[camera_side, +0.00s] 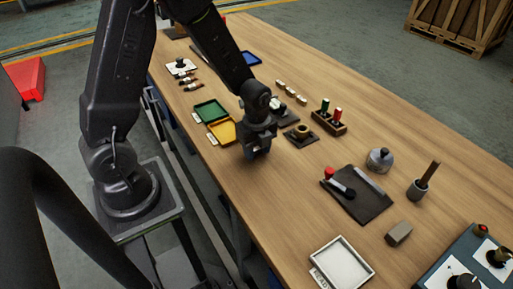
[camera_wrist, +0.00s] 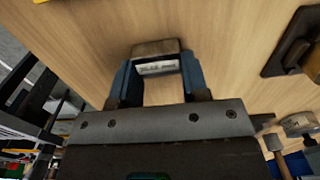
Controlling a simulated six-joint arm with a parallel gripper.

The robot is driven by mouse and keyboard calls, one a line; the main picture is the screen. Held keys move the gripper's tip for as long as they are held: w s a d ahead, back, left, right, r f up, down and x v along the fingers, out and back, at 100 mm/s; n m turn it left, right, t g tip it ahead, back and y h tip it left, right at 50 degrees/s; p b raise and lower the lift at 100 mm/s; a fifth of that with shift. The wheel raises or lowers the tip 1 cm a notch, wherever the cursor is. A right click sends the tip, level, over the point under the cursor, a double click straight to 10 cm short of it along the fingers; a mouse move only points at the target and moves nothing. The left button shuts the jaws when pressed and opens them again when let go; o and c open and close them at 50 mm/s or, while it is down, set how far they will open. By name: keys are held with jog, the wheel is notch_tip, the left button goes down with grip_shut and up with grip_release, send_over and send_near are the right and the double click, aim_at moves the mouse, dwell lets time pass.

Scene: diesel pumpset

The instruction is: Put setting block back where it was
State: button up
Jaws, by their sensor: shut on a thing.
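My gripper (camera_wrist: 158,72) is shut on a small block (camera_wrist: 156,48) with a grey-brown top and a pale, marked face, which I take to be the setting block. The block sits between the blue-grey fingertips in the wrist view, with bare wood around it. In the side view my gripper (camera_side: 258,148) is over the bench, just right of the yellow tray (camera_side: 222,131). There the held block is mostly hidden by the fingers, and I cannot tell whether it touches the wood.
A dark pad with a ring (camera_side: 301,132) lies right of my gripper, near a rack with green and red handles (camera_side: 328,118). Small pale blocks (camera_side: 291,92) stand behind. A dark mat (camera_side: 365,203), grey block (camera_side: 399,233) and white tray (camera_side: 342,264) lie nearer. Bare wood lies between.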

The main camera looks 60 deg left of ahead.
aim_at(257, 150)
jog(key=shift+f, duration=0.2)
jog(key=o, duration=1.1)
notch_tip(257, 150, up, 12)
jog(key=shift+s+d+r+n+t, duration=0.9)
jog(key=shift+s+r+n, duration=1.15)
jog(key=shift+n, duration=0.95)
jog(key=shift+s+d+r+n+t, duration=0.85)
jog(key=shift+s+r+n, duration=1.2)
jog(key=shift+n, duration=0.95)
jog(key=shift+s+d+r+n+t, duration=0.65)
jog(key=shift+s+r+n+t, duration=0.4)
jog(key=shift+s+r+n, duration=1.45)
jog(key=shift+w+f+n, duration=0.25)
jog(key=shift+f+n, duration=0.25)
jog(key=shift+f, duration=0.25)
